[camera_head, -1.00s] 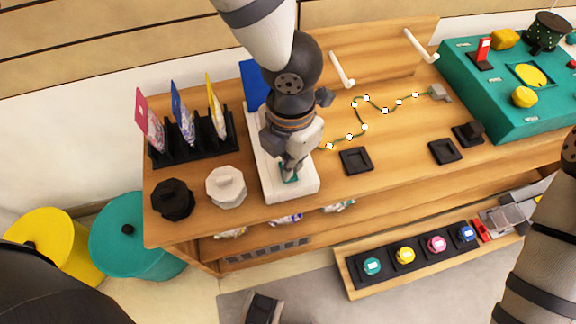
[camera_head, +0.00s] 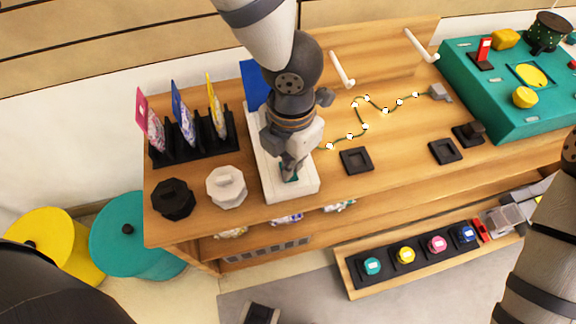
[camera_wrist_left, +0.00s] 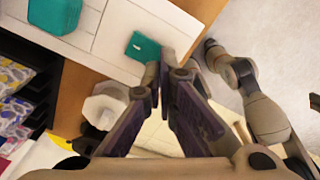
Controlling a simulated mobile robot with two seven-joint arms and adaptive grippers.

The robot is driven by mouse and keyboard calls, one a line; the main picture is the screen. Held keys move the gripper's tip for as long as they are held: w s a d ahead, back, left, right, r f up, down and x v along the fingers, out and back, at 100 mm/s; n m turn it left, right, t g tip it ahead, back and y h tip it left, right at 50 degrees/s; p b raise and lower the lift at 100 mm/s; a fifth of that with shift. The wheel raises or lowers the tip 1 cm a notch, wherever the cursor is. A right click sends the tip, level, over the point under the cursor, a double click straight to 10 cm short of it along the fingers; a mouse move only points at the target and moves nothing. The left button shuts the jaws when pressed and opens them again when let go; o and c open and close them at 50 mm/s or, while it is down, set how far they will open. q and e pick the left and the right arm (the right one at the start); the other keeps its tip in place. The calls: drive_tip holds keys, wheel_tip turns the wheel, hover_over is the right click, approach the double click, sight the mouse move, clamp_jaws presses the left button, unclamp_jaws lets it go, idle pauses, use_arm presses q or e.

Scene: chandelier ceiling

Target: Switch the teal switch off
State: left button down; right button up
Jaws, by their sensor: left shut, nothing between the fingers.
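A white switch base (camera_head: 304,187) lies along the table, mostly behind my left arm. The teal switch (camera_head: 291,178) sits near its front end, partly hidden by my left gripper (camera_head: 290,170). In the left wrist view the small teal switch (camera_wrist_left: 143,47) shows on the white surface, just beyond the fingertips of my left gripper (camera_wrist_left: 166,76). A larger teal part (camera_wrist_left: 57,14) shows at the top left there. The left gripper is shut and empty; I cannot tell whether it touches the switch. My right gripper is not in view.
Left of the base stand a white octagonal pot (camera_head: 227,187), a black one (camera_head: 173,199) and a black rack (camera_head: 160,155) with packets. Right of it are a beaded wire (camera_head: 364,127) and black square holders (camera_head: 356,160). A teal panel (camera_head: 530,118) lies at far right.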

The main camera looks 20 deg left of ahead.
use_arm(q)
drive_tip(key=shift+f+b, duration=0.3)
drive_tip(key=shift+f, duration=0.8)
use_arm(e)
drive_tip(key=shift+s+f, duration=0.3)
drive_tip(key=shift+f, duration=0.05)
use_arm(q)
wheel_tip(320, 180, up, 3)
drive_tip(key=shift+w+f+p, duration=0.1)
drive_tip(key=shift+w+p, duration=0.05)
drive_tip(key=shift+p, duration=0.7)
drive_tip(key=shift+r+p, duration=0.95)
drive_tip(key=shift+r, duration=1.25)
drive_tip(key=shift+f, duration=0.1)
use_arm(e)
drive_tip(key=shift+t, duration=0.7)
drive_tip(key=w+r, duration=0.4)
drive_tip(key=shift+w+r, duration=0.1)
